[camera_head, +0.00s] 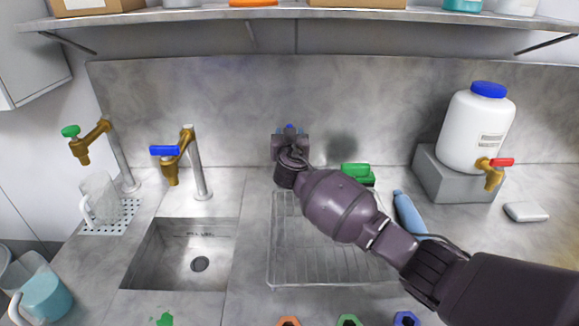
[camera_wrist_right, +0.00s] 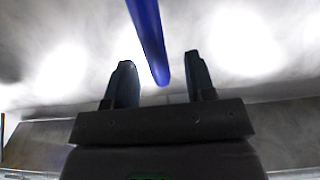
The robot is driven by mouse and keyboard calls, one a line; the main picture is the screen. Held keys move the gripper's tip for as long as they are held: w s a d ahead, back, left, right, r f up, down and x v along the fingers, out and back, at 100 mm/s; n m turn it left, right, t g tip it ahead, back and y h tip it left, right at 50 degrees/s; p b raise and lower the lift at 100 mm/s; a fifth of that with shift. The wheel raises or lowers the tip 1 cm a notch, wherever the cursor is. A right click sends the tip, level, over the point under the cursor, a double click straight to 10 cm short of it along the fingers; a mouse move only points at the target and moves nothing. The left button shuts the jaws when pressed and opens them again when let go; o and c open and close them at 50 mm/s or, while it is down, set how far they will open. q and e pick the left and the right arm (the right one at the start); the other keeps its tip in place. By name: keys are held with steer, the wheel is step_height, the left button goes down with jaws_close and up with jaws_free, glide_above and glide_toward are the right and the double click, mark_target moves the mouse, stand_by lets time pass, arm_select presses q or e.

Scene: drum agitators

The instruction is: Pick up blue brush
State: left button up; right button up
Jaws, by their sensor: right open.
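My right gripper (camera_head: 290,131) reaches in from the right and points at the back wall above the rack. It is open. In the right wrist view its two fingers (camera_wrist_right: 158,78) stand apart. A blue rod (camera_wrist_right: 148,38), which looks like the blue brush's handle, runs down from the top edge between the fingertips. No grip on it shows. In the head view only a small blue spot (camera_head: 290,127) shows at the gripper, and the rest of the brush is hidden. My left gripper is not in view.
A wire rack (camera_head: 283,250) lies under my right arm. A green item (camera_head: 356,171) and a blue bottle-like item (camera_head: 405,211) are near it. A sink (camera_head: 160,270) and two taps are left, a white canister (camera_head: 478,130) right, a shelf (camera_head: 210,14) overhead.

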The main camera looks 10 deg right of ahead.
steer(key=shift+w+d+f+b, duration=0.1)
steer(key=shift+w+d+b, duration=0.1)
steer(key=shift+w, duration=0.4)
steer(key=shift+w+d+f+b, duration=0.1)
steer(key=shift+w+b, duration=0.05)
steer(key=shift+w, duration=0.45)
steer(key=shift+w+d+r, duration=0.1)
steer(key=shift+w, duration=0.5)
jaws_close()
